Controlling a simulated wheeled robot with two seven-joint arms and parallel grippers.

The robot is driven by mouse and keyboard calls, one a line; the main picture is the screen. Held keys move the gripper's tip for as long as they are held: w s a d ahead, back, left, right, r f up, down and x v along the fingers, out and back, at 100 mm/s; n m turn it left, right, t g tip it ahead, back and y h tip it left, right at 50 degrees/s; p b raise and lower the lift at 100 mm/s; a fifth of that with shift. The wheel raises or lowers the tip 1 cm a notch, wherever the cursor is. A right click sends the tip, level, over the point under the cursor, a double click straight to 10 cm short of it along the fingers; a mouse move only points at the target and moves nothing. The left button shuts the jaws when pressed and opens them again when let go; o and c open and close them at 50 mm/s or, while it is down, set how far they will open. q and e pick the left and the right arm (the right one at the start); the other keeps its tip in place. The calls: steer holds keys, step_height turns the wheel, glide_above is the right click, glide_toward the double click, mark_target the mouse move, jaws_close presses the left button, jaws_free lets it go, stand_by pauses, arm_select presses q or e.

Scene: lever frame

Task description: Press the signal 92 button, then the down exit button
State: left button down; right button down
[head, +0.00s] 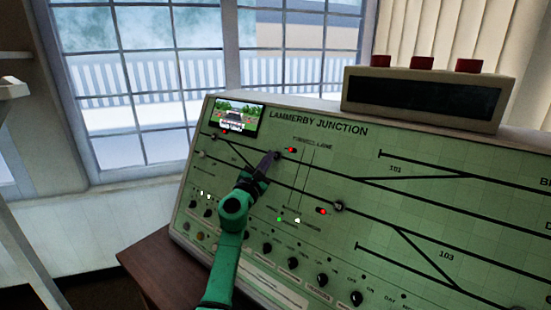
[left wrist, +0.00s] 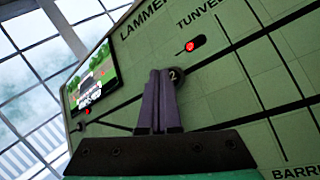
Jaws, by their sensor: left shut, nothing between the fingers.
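The green signal panel (head: 350,160), headed LAMMERBY JUNCTION, slopes up in front of me. My left gripper (head: 273,158) is shut and empty, with its fingertips at a round dark button on the upper track line. In the left wrist view, the fingertips (left wrist: 164,74) partly cover this button (left wrist: 175,74); a "2" shows on it and the rest of its label is hidden. I cannot tell whether the fingertips touch it. A second round button (head: 338,206) sits on the lower track line; its label is too small to read. I cannot identify the down exit button. My right gripper is not in view.
Red lamps glow beside the upper button (head: 291,150) and the lower button (head: 322,211). A small screen (head: 233,117) shows a vehicle. Black knobs (head: 293,263) line the panel's lower part.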

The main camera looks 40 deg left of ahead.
arm_select(q)
steer(key=shift+w+f+b, duration=0.2)
steer(key=shift+w+b, duration=0.2)
steer(key=shift+b, duration=0.2)
stand_by(0.5)
stand_by(0.3)
steer(key=shift+s+r+p, duration=0.4)
steer(key=shift+s+p, duration=0.3)
steer(key=shift+s, duration=0.1)
steer(key=s+p, duration=0.1)
steer(key=s+r+p, duration=0.1)
steer(key=s, duration=0.1)
steer(key=s+r+p, duration=0.1)
steer(key=shift+s+r, duration=0.15)
stand_by(2.4)
